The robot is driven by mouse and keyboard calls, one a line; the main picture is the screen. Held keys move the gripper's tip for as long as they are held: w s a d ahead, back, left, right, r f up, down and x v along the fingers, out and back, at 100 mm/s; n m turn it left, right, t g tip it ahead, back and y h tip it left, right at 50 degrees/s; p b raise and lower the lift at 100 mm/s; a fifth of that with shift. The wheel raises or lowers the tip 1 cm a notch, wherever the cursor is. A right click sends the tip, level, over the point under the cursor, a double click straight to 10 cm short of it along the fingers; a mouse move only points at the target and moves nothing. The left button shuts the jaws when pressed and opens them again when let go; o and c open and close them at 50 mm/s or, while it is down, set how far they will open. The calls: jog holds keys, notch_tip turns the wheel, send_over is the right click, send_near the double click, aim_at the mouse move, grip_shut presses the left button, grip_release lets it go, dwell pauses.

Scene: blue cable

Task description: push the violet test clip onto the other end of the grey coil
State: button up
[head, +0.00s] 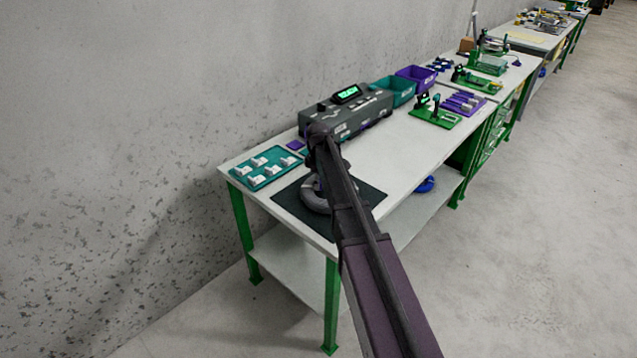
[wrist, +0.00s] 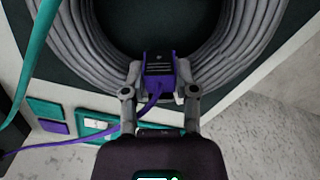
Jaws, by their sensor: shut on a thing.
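The grey coil (wrist: 85,55) fills the top of the wrist view as a ring of many turns on a dark mat (wrist: 150,15). In the head view the coil (head: 313,198) is partly hidden behind my arm. The violet test clip (wrist: 159,64) sits between the fingers of my gripper (wrist: 160,76), which is shut on it. The clip is at the near inner side of the coil. Whether it grips the coil's end cannot be told. A violet lead (wrist: 88,140) runs from the clip to the left.
A teal lead (wrist: 36,55) passes at the left of the wrist view. The tester (head: 345,118) with a lit green display stands behind the mat. A teal tray (head: 248,182) with white parts is at the left. Teal (head: 397,88) and violet (head: 416,78) bins stand farther back.

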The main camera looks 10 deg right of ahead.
dwell(0.6)
jog(key=o, duration=0.5)
jog(key=o, duration=0.5)
jog(key=shift+o, duration=0.2)
jog(key=shift+r, duration=0.1)
jog(key=shift+r+p, duration=3.4)
jog(key=shift+p, duration=0.1)
